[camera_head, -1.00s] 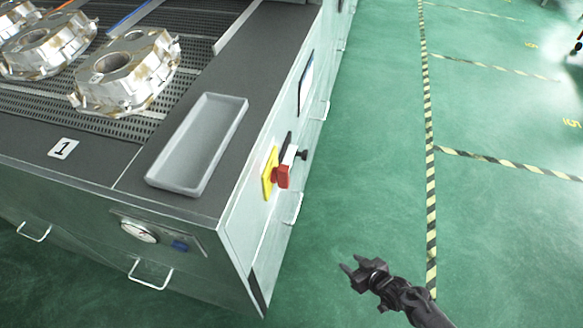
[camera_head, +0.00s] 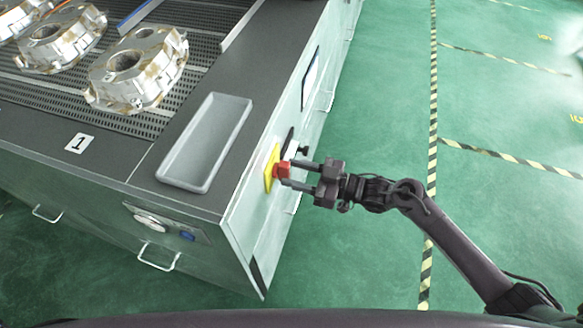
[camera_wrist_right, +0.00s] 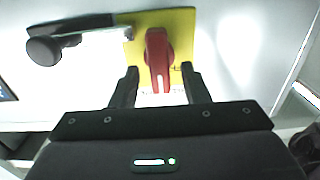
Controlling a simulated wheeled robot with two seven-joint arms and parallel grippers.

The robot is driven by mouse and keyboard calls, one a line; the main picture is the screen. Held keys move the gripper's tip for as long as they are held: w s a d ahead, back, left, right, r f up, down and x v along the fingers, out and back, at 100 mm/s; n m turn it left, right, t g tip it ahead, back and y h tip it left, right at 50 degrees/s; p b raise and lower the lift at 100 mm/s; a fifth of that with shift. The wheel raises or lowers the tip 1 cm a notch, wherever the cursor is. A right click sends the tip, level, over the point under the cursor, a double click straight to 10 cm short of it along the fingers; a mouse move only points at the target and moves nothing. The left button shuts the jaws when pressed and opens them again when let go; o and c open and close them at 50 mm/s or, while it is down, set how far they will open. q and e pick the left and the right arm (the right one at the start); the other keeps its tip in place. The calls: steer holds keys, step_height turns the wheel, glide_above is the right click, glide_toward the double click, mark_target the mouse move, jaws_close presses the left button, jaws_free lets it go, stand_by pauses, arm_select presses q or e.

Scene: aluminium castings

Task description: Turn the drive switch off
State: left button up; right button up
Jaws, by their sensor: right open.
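The drive switch is a red knob (camera_head: 282,170) on a yellow plate (camera_head: 270,166), on the right side face of the machine cabinet. In the right wrist view the red knob (camera_wrist_right: 158,60) stands upright on the yellow plate (camera_wrist_right: 182,24). My right gripper (camera_head: 288,173) is open at the knob in the head view. In the right wrist view its two fingers (camera_wrist_right: 158,76) lie on either side of the knob's lower part, with gaps on both sides. My left gripper is not in view.
A black handle (camera_wrist_right: 44,50) sticks out left of the plate in the wrist view. A grey tray (camera_head: 170,176) lies on the cabinet top, beside several metal castings (camera_head: 138,68) on the conveyor. Green floor to the right is clear.

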steer(key=shift+w+a, duration=0.25)
steer(key=shift+a, duration=0.35)
jaws_close()
